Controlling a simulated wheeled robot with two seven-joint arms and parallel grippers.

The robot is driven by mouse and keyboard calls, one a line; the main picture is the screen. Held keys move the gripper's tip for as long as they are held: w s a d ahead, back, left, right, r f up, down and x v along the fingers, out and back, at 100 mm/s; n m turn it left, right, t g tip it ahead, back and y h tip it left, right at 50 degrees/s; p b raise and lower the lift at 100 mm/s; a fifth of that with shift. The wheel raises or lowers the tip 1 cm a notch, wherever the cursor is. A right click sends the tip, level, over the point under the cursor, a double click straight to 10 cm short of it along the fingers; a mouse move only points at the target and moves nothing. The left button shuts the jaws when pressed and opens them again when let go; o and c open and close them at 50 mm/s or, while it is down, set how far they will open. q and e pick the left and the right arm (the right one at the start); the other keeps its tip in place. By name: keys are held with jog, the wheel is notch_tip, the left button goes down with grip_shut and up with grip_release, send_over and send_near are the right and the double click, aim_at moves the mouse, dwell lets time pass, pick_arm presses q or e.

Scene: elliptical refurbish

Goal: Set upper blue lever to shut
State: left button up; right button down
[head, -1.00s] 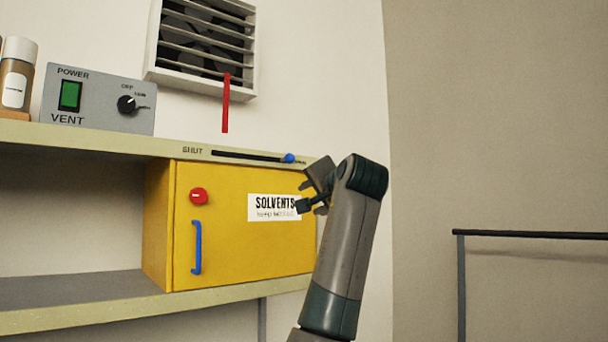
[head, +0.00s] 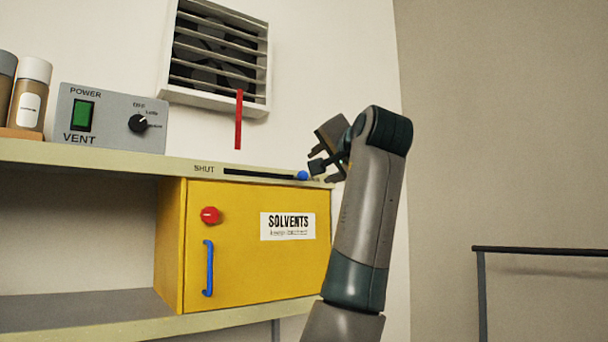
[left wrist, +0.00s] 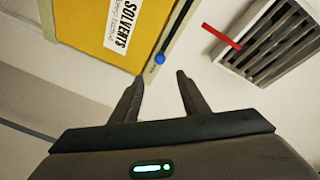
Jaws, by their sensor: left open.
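The upper blue lever (head: 302,175) is a small round blue knob at the right end of a dark horizontal slot (head: 258,173) in the upper shelf's front edge. The word SHUT (head: 204,169) is printed at the slot's left end. My left gripper (head: 322,166) is just right of the knob, its jaws towards the shelf. In the left wrist view the blue knob (left wrist: 159,59) lies ahead of the two spread fingers (left wrist: 157,90), which are open and empty. It appears apart from them. My right gripper is not in view.
Below the shelf is a yellow SOLVENTS cabinet (head: 250,270) with a red button (head: 210,215) and blue handle (head: 208,268). Above are a VENT box (head: 112,118), bottles (head: 30,95) and a vent grille (head: 218,55) with a hanging red strip (head: 238,122). A dark rail (head: 540,251) stands right.

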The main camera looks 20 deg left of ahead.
aim_at(305, 173)
pick_arm(q)
jog(key=p+x, duration=0.4)
jog(key=x, duration=0.3)
jog(key=p+x, duration=0.4)
jog(key=x, duration=0.3)
jog(key=shift+w+a+r, duration=0.1)
jog(key=shift+w+r, duration=0.1)
jog(key=shift+w, duration=0.05)
jog(key=shift+w+a+f+p, duration=0.2)
jog(key=shift+w+a+p, duration=0.2)
jog(key=shift+w+p, duration=0.25)
jog(key=shift+c, duration=0.5)
grip_shut()
